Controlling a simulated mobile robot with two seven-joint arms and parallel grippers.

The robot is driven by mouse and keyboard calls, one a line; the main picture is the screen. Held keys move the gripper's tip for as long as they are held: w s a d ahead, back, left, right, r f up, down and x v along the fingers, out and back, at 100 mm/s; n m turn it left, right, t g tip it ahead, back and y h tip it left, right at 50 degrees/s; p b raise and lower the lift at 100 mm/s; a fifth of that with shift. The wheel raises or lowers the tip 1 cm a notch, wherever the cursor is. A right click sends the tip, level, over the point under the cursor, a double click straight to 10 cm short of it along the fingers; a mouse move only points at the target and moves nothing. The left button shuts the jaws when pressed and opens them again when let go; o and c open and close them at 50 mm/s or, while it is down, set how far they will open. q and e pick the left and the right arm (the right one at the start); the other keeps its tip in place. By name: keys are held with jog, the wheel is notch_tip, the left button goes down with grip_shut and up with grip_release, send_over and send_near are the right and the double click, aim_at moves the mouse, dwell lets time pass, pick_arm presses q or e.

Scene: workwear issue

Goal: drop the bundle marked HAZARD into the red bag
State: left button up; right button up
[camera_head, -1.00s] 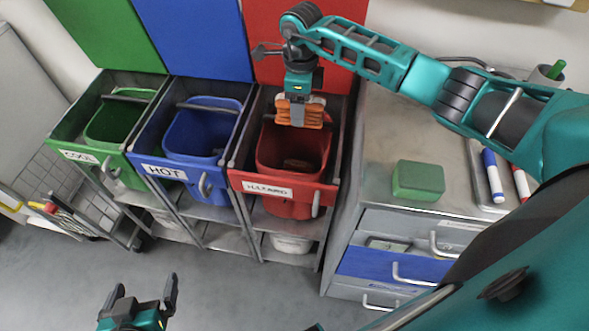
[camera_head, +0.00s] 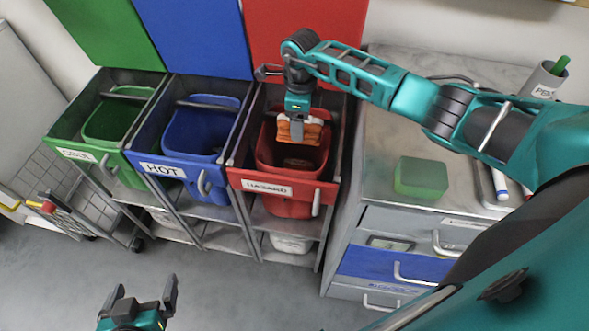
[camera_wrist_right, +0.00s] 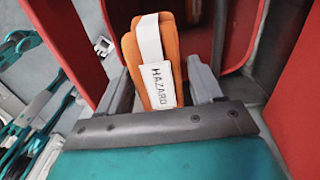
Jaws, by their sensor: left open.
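The orange bundle (camera_head: 313,133) has a white band and a tag reading HAZARD, legible in the right wrist view (camera_wrist_right: 158,86). My right gripper (camera_head: 299,135) is shut on it, with one finger on each side. It holds the bundle over the open mouth of the red bag (camera_head: 265,150), near the back of the opening. The red bag hangs in a metal frame behind a red front labelled HAZARD. Part of its inside is hidden by the gripper and bundle. My left gripper (camera_head: 144,287) is open and empty, low over the floor.
A blue bag (camera_head: 205,135) labelled HOT and a green bag (camera_head: 110,125) stand left of the red one. On the right, a metal cabinet (camera_head: 385,225) carries a green block (camera_head: 421,178), markers and a pen cup (camera_head: 547,78). A wire cart (camera_head: 70,215) stands at far left.

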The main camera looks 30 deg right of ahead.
jog(key=o, duration=0.4)
jog(key=shift+o, duration=0.2)
notch_tip(320, 180, up, 13)
dwell(0.3)
jog(key=shift+f, duration=0.1)
dwell(0.3)
